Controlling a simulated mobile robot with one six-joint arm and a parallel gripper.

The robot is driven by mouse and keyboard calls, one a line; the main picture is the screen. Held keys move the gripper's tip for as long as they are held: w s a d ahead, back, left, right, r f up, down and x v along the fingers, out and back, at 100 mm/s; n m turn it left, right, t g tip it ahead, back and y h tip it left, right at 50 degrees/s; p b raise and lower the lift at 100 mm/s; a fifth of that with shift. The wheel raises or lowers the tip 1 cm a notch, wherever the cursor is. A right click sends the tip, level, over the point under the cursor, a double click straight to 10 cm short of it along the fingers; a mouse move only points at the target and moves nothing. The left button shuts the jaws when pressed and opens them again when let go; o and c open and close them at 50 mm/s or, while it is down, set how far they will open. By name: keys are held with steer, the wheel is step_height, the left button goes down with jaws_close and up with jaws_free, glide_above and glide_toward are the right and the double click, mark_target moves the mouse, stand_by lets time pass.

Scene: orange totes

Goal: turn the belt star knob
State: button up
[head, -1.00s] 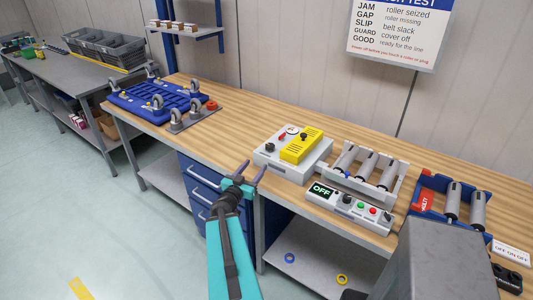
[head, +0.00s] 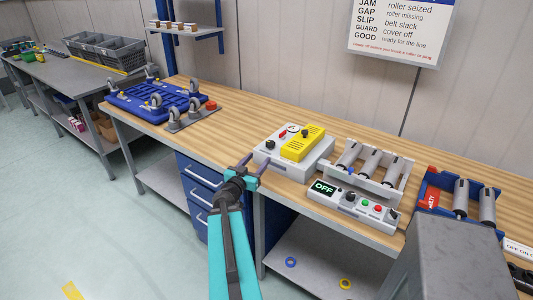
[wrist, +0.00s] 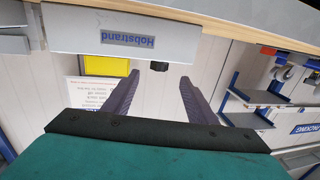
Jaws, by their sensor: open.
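A white box (head: 288,162) with a yellow cover (head: 302,144) stands on the bench, left of the roller unit. A dark knob (head: 270,144) sits on its top left part; I take it for the belt star knob, though its star shape is too small to tell. In the wrist view the box (wrist: 70,28) is upside down with a "Hobstrand" label, and a dark knob (wrist: 159,66) shows at its edge between my fingers. My gripper (head: 255,165) is open and empty, by the bench's front edge, left of the box and apart from the knob.
A control panel (head: 352,207) reading OFF lies before a white roller frame (head: 362,182). A blue roller tray (head: 440,205) is to the right. A blue caster board (head: 155,100) is at the left. Bare wood (head: 225,135) lies between that board and the box.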

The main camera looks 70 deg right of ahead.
mark_target(268, 147)
steer(key=shift+s+d+b, duration=0.1)
steer(key=shift+d+b, duration=0.6)
steer(key=shift+b, duration=3)
steer(key=d+b, duration=0.2)
steer(key=shift+s+d+b, duration=0.1)
steer(key=shift+d+b, duration=0.25)
steer(key=shift+d, duration=0.05)
steer(key=shift+d+r+p, duration=0.15)
steer(key=shift+d+p, duration=0.3)
steer(key=shift+d, duration=0.35)
steer(key=shift+s+d+p, duration=0.2)
steer(key=shift+d+p, duration=0.35)
steer(key=shift+d, duration=1.35)
steer(key=c, duration=1.1)
steer(key=shift+o, duration=0.2)
steer(key=shift+s+a, duration=0.1)
